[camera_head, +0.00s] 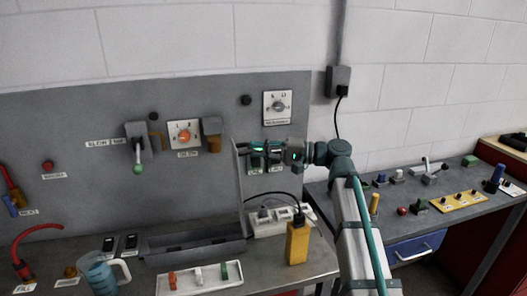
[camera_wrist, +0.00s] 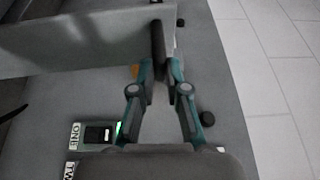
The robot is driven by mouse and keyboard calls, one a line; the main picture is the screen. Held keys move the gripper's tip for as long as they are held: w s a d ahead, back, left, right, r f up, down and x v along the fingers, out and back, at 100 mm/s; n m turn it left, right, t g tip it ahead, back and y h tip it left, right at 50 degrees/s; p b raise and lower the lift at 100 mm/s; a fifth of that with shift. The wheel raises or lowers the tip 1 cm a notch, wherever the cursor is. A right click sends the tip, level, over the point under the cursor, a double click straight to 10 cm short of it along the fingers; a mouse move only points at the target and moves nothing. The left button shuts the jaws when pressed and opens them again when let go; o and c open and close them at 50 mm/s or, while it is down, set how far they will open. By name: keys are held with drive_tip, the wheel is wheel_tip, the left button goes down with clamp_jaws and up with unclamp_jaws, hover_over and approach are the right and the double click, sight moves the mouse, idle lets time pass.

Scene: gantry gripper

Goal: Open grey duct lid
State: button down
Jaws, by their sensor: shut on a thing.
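The grey duct (camera_head: 195,246) is a long open trough on the bench against the panel. A grey plate, which looks like its lid (camera_head: 239,190), stands upright at the right end of the duct. The lid also shows in the wrist view (camera_wrist: 85,45), stretching left from the fingers. My gripper (camera_head: 246,150) is at the lid's top end, in front of the panel. In the wrist view my gripper (camera_wrist: 158,70) has its teal fingers closed around a dark upright part at the lid's end (camera_wrist: 158,45). The exact contact is partly hidden.
Two switches (camera_head: 266,157) sit on the panel just behind my gripper. A white socket strip (camera_head: 268,222) and a yellow box (camera_head: 297,243) stand right of the duct. A tray with coloured levers (camera_head: 200,281) lies in front, and a blue jug (camera_head: 97,272) is at left.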

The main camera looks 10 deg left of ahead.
drive_tip(key=shift+f, duration=0.3)
drive_tip(key=c, duration=1.2)
unclamp_jaws()
drive_tip(key=shift+r, duration=0.1)
drive_tip(key=shift+d, duration=0.1)
drive_tip(key=d, duration=1.2)
